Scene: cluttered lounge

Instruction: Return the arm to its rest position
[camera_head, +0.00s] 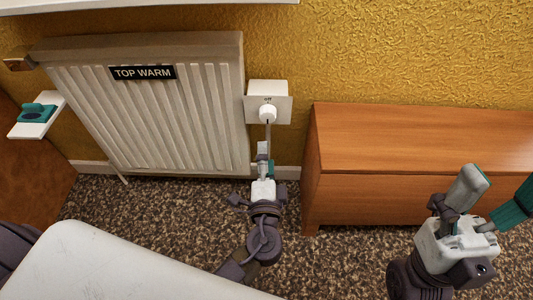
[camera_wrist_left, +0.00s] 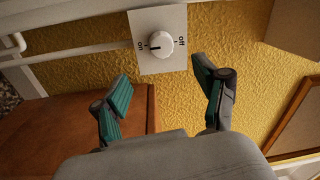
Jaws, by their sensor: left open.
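My left gripper (camera_head: 265,160) is at the centre of the head view, in front of and below a white dial (camera_head: 267,113) on a white wall plate. In the left wrist view its two teal-padded fingers (camera_wrist_left: 164,95) are spread apart with nothing between them. The dial (camera_wrist_left: 168,44) shows beyond the fingertips, apart from them, its dark mark on the "on" side. My right gripper (camera_head: 489,200) is at the lower right of the head view, its fingers spread and nothing seen between them.
A white radiator (camera_head: 150,125) labelled "TOP WARM" stands left of the dial. A wooden cabinet (camera_head: 415,135) stands at right, behind my right gripper. A teal fitting (camera_head: 36,112) on a white plate is at far left. Patterned carpet lies between radiator and cabinet.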

